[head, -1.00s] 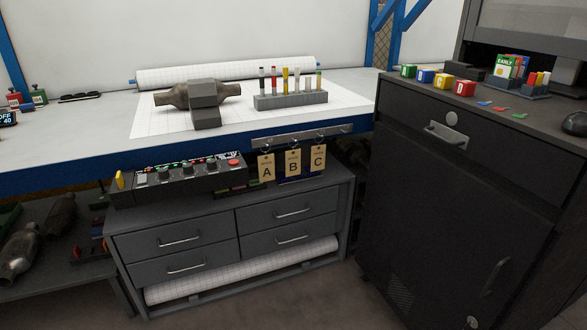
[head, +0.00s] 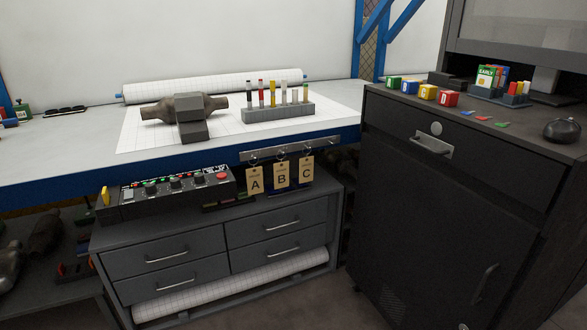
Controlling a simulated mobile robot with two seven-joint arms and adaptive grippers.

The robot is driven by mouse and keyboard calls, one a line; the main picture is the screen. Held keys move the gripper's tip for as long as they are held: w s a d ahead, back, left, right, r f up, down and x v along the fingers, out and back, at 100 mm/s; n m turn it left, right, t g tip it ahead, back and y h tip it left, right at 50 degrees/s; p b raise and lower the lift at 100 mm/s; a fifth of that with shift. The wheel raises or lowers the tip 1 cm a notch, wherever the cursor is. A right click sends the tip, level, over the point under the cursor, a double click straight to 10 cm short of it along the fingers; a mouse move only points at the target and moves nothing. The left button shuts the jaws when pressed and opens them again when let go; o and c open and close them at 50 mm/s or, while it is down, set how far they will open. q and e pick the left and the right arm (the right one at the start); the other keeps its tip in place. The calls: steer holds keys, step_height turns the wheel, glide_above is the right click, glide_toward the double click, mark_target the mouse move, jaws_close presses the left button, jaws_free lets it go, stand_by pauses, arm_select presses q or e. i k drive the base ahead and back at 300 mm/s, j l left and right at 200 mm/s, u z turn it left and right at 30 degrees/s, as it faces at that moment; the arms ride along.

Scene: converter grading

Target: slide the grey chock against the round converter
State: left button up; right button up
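The round converter (head: 157,110) is a brown-grey metal body with narrow ends, lying sideways on the white gridded sheet on the bench. The grey chock (head: 194,132) is a dark block at the middle of the converter's near side, and it hides part of the body. From this angle I cannot tell whether the two touch or a small gap is left. Neither of my grippers is in view.
A grey rack (head: 278,112) of coloured tubes stands right of the converter. A paper roll (head: 210,87) lies behind. A control box (head: 165,190) and hanging tags (head: 281,176) are below the bench front. A black cabinet (head: 440,200) stands at right.

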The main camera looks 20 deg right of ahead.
mark_target(193, 131)
steer(key=i, duration=0.3)
steer(key=i+u, duration=0.25)
steer(key=u, duration=0.2)
steer(key=i+u, duration=0.25)
steer(key=u, duration=0.2)
steer(key=i+z, duration=0.25)
steer(key=z, duration=0.2)
